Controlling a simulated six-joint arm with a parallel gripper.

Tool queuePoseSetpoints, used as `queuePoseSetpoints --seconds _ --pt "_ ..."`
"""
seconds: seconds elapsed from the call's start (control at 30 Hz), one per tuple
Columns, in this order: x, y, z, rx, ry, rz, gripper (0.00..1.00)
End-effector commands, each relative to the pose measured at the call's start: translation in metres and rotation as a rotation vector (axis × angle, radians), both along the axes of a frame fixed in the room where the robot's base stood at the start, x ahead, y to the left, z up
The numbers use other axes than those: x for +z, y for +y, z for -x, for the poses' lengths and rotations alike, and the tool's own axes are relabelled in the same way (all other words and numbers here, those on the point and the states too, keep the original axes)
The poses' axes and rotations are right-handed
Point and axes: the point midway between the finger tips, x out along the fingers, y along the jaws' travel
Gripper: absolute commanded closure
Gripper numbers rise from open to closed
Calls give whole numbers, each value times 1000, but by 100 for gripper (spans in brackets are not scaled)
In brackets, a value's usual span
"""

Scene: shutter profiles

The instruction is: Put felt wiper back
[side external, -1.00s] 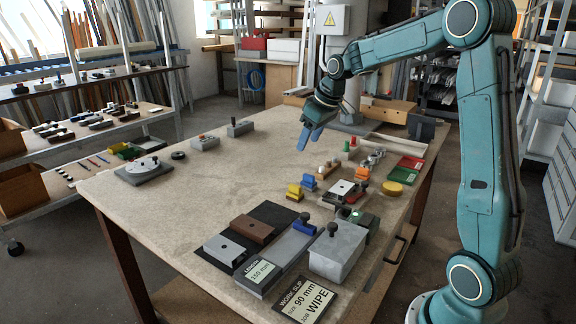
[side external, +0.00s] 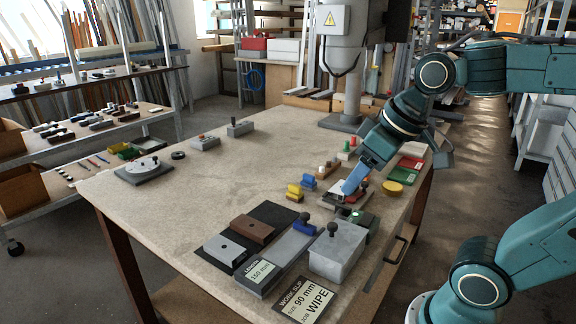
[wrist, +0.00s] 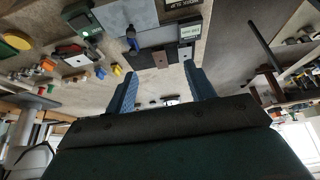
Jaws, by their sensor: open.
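No piece in view is clearly marked as the felt wiper, so I cannot tell which it is. A brown block (side external: 252,229) and a pale grey block (side external: 224,249), each with a dark spot on top, lie on a black mat (side external: 276,211). A blue piece with a dark knob (side external: 303,226) sits on a long grey fixture (side external: 282,258) labelled 150 mm. My gripper (side external: 352,182) is open and empty, tilted down above the small parts at the table's right side. In the wrist view my gripper's fingers (wrist: 160,90) stand wide apart with nothing between them.
A grey box with a knobbed lid (side external: 338,252), a green box with a lit lamp (side external: 366,224) and a work slip (side external: 304,299) reading 90 mm, WIPE stand near the front. The table's left middle is clear.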

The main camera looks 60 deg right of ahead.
Motion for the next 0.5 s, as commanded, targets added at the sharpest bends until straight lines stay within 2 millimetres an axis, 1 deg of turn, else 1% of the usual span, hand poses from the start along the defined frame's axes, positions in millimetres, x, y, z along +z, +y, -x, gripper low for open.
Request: queuePoseSetpoints --seconds 0.03,0.1,0.2,0.33,0.5 --pt "-3 4 11 5 -8 -3 46" --pt "-8 8 23 4 -11 -7 46" --pt "-14 10 35 2 -16 -12 46" --pt "-18 12 43 0 -19 -16 46" --pt "-19 12 45 -1 -18 -17 46"
